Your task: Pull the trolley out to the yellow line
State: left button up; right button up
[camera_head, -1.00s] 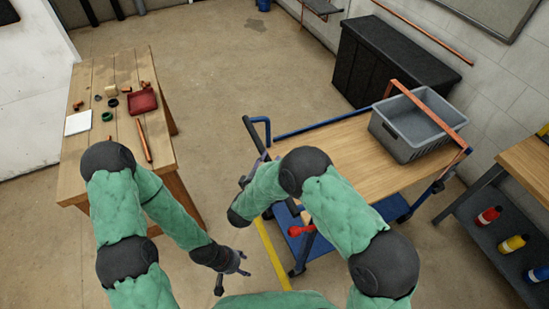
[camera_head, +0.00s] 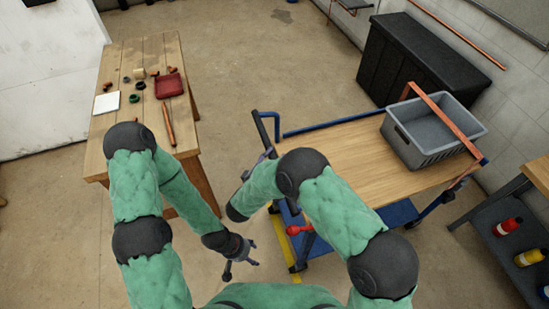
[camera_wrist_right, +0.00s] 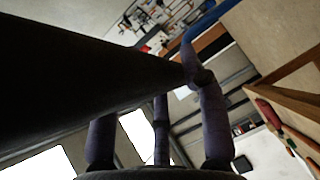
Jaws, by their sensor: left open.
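The trolley has a wooden top (camera_head: 350,160), a blue frame and a blue lower shelf (camera_head: 320,248). Its push handle stands at its left end, partly hidden by my right arm. My right gripper (camera_head: 259,165) is at this handle. In the right wrist view its fingers close around a thick dark bar (camera_wrist_right: 80,80), which hides part of them. My left gripper (camera_head: 243,260) is open and empty, low in front of the trolley's left end. The yellow line (camera_head: 287,240) on the floor shows beside and partly under the trolley's near left corner.
A wooden table (camera_head: 140,75) with small parts stands left. A black chest (camera_head: 410,65) stands behind, and a shelf with bottles (camera_head: 507,227) at right. Floor between table and trolley is clear.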

jog(key=shift+o, duration=0.8)
jog(key=shift+s+a+f, duration=0.15)
jog(key=shift+a+f, duration=0.05)
jog(key=shift+f, duration=0.05)
jog(key=shift+a+r, duration=0.1)
